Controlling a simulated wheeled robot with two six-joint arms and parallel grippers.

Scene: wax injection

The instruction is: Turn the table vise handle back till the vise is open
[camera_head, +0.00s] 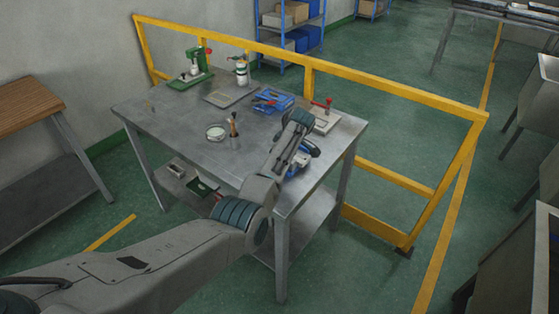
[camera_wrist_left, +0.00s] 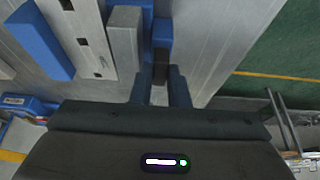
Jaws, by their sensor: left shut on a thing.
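The blue and grey table vise (camera_head: 293,170) is at the near right edge of the metal workbench (camera_head: 180,125), mostly covered by my left arm in the head view. In the left wrist view, the vise (camera_wrist_left: 40,40) shows blue parts and bare metal blocks close up. My left gripper (camera_wrist_left: 160,84) has its two dark fingers closed around the vise handle, a narrow dark part (camera_wrist_left: 161,66) beside a blue piece of the vise. The fingers hide most of the handle. The jaw gap cannot be judged clearly. My right gripper is in neither view.
A blue tool tray (camera_head: 272,101), a red-handled clamp on a plate (camera_head: 325,120), a green press (camera_head: 190,70), a round dish (camera_head: 215,133) and a brush cup (camera_head: 234,140) stand on the bench. A yellow rail (camera_head: 400,98) runs behind it.

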